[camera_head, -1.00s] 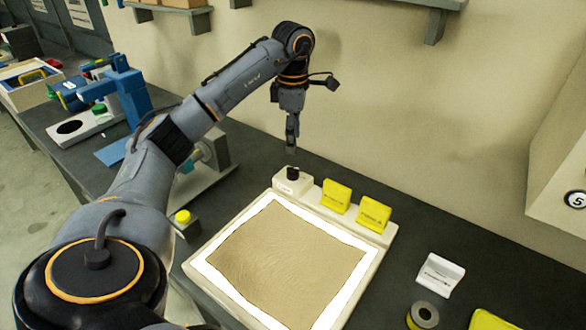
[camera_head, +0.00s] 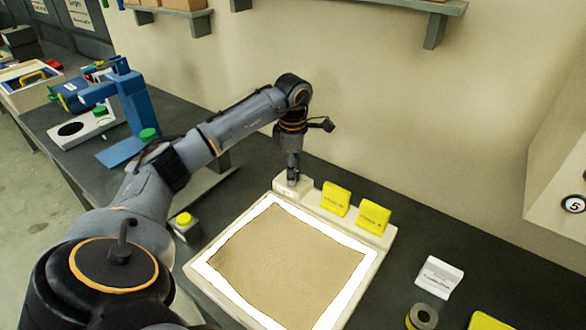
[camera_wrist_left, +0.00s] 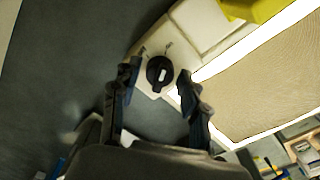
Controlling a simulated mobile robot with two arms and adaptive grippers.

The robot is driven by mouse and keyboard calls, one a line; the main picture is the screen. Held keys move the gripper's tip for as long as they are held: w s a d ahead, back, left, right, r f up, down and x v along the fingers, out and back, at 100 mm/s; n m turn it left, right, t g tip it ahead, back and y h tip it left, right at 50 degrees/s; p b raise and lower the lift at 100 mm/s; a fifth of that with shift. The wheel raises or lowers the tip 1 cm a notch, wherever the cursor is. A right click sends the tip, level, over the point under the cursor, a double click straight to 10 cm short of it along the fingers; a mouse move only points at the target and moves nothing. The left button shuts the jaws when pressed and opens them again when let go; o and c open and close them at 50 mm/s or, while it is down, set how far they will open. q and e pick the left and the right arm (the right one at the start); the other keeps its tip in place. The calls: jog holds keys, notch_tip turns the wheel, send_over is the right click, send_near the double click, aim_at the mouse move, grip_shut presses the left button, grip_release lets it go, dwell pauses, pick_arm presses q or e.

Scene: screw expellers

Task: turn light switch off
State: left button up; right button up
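The light switch (camera_wrist_left: 160,73) is a black rotary knob with a pale mark, on the white corner block of a light panel (camera_head: 377,258). It shows in the left wrist view. In the head view my left gripper hides it. My left gripper (camera_head: 292,180) points down at the knob. In the left wrist view the open fingers of the left gripper (camera_wrist_left: 157,85) stand on either side of the knob, with gaps to it. The panel's border glows white around a tan cloth-like sheet (camera_head: 290,255). My right gripper is not in view.
Two yellow blocks (camera_head: 336,199) stand along the panel's back edge. A yellow-topped button box (camera_head: 185,226) stands left of the panel. A white sign holder (camera_head: 438,277) and a grey roll (camera_head: 422,316) are to the right. The wall is close behind.

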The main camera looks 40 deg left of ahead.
pick_arm(q)
grip_shut()
jog(key=shift+n, duration=0.4)
jog(key=n+p, duration=0.1)
jog(key=n, duration=0.4)
jog(key=shift+n, duration=0.3)
jog(key=n, duration=0.5)
jog(key=shift+n+p, duration=0.3)
jog(key=shift+p, duration=0.1)
jog(key=shift+o, duration=2.1)
grip_release()
jog(key=shift+r, duration=0.1)
